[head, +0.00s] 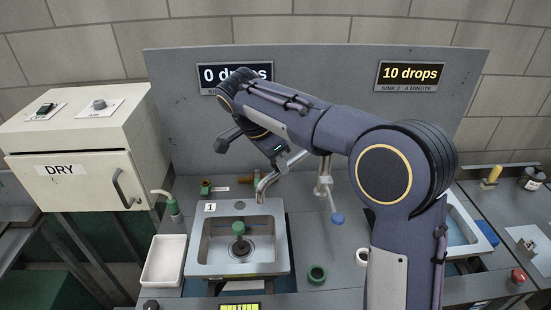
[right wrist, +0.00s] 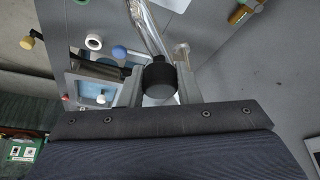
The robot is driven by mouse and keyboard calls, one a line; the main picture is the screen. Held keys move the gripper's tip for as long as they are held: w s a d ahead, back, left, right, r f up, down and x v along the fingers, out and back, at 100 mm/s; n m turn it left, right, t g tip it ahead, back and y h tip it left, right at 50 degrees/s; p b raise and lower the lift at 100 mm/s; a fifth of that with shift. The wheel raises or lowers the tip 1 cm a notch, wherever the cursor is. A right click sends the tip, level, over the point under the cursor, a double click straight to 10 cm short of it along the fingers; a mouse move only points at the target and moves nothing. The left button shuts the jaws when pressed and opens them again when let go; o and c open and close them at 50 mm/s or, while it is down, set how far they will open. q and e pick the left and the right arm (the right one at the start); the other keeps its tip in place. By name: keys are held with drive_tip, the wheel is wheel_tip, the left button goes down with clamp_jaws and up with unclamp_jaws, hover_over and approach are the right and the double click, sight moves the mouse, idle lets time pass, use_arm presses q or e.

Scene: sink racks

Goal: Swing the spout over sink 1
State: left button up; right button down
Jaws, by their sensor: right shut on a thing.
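Sink 1 (head: 206,250) is a grey basin marked "1", with a green-topped plug (head: 238,246) in it. The metal spout (head: 264,186) comes from the tap post (head: 324,183), and its outlet end is at the back right of sink 1. My right gripper (head: 279,166) is at the spout, largely hidden by its own arm. In the right wrist view the gripper (right wrist: 159,80) is shut on a black knob (right wrist: 158,76) by the shiny spout pipe (right wrist: 146,25). My left gripper is not in view.
A blue-tipped lever (head: 337,218) hangs from the tap post. Sink 2 (head: 462,222) is at the right, partly behind my arm. Signs (head: 409,76) hang on the back panel.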

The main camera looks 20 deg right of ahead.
drive_tip(key=shift+w+r, duration=0.1)
drive_tip(key=shift+r, duration=0.05)
drive_tip(key=c, duration=1.5)
unclamp_jaws()
drive_tip(key=o, duration=0.4)
drive_tip(key=shift+w, duration=0.15)
drive_tip(key=shift+o, duration=0.2)
drive_tip(key=v, duration=0.7)
drive_tip(key=shift+a+r, duration=0.2)
drive_tip(key=shift+r, duration=0.05)
